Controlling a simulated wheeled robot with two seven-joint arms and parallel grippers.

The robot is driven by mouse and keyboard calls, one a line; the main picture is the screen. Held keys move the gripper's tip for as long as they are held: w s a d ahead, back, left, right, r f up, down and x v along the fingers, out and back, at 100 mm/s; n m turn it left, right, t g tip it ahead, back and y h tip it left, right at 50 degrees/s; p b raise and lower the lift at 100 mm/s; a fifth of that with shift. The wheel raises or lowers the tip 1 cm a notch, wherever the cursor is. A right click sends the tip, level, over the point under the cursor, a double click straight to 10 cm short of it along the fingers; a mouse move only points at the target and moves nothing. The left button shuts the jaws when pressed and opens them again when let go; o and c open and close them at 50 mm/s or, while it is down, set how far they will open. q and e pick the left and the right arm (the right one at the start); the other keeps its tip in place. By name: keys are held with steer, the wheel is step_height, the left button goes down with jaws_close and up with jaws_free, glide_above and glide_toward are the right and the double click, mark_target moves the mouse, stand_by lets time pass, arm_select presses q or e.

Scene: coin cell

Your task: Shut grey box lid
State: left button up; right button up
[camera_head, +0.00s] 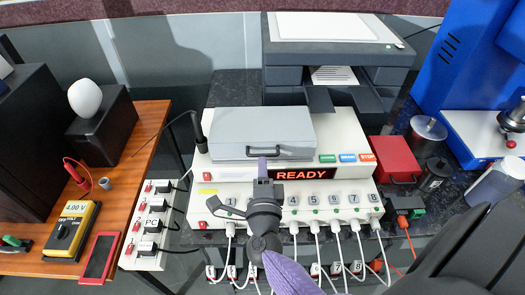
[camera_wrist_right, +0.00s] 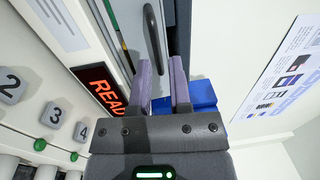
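The grey box (camera_head: 240,128) sits on the top left of the white machine. Its flat grey lid lies over it, with a dark handle along the front edge. The handle also shows in the right wrist view (camera_wrist_right: 153,40), just beyond the fingertips. In that view a narrow gap with a green strip shows beside the lid, so the lid looks not quite flush; I cannot tell how wide the gap is. My right gripper (camera_head: 262,168) is in front of the box's front edge, its purple fingers apart with nothing between them. My left gripper is not in view.
The white machine (camera_head: 345,140) has a red READY display (camera_head: 303,174) and numbered sockets with white cables along its front. A printer-like unit (camera_head: 335,60) stands behind. A red box (camera_head: 394,157) is to the right. An orange wooden table (camera_head: 125,170) is at left.

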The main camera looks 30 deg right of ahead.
mark_target(262, 155)
steer(key=x, duration=0.4)
steer(key=shift+w, duration=0.2)
jaws_close()
steer(key=shift+f, duration=0.15)
stand_by(1.1)
